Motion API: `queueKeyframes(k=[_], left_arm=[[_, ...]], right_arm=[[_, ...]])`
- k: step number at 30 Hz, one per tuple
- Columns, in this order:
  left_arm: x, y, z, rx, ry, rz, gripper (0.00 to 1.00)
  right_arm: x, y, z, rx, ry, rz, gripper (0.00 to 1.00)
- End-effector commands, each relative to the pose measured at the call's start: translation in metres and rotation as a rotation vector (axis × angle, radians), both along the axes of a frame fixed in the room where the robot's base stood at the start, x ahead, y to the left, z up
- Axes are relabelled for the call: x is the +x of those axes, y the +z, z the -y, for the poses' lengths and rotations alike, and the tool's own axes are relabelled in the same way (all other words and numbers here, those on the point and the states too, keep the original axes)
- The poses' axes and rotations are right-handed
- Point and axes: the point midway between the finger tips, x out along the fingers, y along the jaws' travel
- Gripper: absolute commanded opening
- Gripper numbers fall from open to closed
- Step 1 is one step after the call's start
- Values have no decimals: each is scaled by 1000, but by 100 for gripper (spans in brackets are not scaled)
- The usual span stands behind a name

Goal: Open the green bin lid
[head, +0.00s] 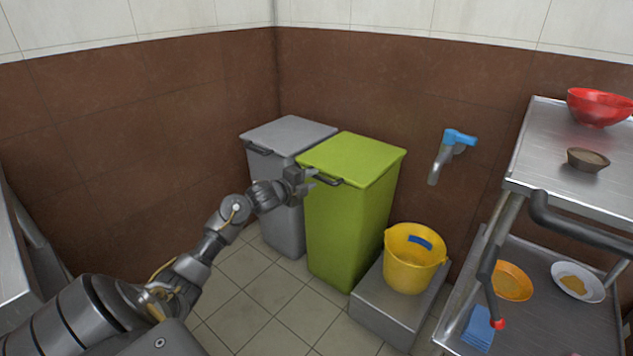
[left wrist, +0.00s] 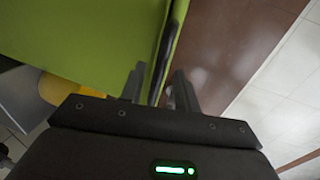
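The green bin (head: 345,225) stands in the corner with its flat green lid (head: 355,158) shut. A dark bar handle (head: 330,181) sits on the lid's front edge. My left gripper (head: 312,177) is at the left end of this handle, with its fingers pointing at the bin. In the left wrist view, the two fingers (left wrist: 159,88) are apart, and the dark handle (left wrist: 162,55) runs into the gap between them. I cannot tell whether either finger touches it. The green bin surface (left wrist: 80,40) fills the upper left there. My right gripper does not show.
A grey bin (head: 290,135) with a shut lid stands left of the green one. A yellow bucket (head: 413,262) sits on a low grey block (head: 385,310) to the right, below a blue-handled tap (head: 455,140). A metal shelf cart (head: 525,165) with bowls fills the right side.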

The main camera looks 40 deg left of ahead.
Motion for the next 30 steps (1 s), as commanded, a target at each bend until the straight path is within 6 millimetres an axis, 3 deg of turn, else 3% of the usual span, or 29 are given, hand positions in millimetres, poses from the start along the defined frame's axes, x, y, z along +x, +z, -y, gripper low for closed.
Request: queueKeyframes(k=[7,18,26,30], left_arm=[[29,-7,0,-1,-1,0,32],[34,-7,0,0,-1,-1,32],[34,-7,0,0,-1,-1,0],[33,-8,0,0,0,-1,0]], right_arm=[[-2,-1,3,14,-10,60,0],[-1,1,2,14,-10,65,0],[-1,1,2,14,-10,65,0],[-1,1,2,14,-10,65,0]])
